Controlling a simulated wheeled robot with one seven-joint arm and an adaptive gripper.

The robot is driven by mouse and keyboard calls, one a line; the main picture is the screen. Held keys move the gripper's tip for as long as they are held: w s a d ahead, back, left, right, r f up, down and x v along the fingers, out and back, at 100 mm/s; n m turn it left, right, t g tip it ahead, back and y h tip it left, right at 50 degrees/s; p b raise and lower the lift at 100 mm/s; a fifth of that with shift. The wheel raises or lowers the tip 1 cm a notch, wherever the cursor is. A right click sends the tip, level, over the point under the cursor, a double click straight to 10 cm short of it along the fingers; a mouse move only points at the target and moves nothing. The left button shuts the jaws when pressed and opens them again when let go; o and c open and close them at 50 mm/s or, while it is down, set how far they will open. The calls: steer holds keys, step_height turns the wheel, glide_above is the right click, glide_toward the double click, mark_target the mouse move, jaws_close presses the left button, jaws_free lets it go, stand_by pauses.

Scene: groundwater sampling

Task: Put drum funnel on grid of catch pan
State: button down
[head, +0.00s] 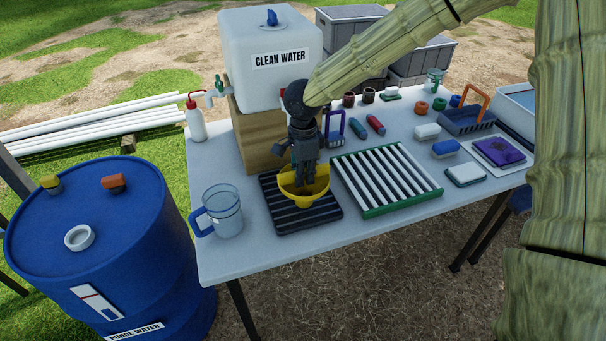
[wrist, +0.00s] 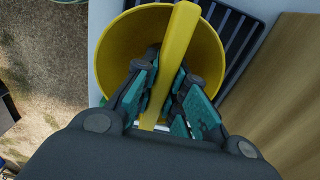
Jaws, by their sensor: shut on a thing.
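The yellow drum funnel (head: 305,191) is at the black slatted pan (head: 292,219), which looks like the catch pan with its grid, in front of the wooden stand. My gripper (head: 305,184) points down into the funnel. In the wrist view my gripper (wrist: 168,108) is shut on the yellow strip of the funnel (wrist: 112,52), which crosses its mouth between the fingers. Dark slats of the pan (wrist: 238,32) show beside the funnel there. The funnel's underside is hidden, so I cannot tell whether it touches the grid.
A clear jug (head: 222,212) stands left of the pan. A green-framed rack with white bars (head: 433,193) lies to its right. The clean water tank (head: 265,80) on its wooden stand (head: 262,140) is close behind. A blue drum (head: 90,240) stands left of the table.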

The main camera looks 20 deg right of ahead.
steer(key=shift+f, duration=0.2)
steer(key=shift+f, duration=0.1)
steer(key=c, duration=1.5)
jaws_free()
steer(key=shift+o, duration=0.2)
step_height(320, 180, up, 12)
steer(key=shift+r+b, duration=0.1)
steer(key=shift+b, duration=0.4)
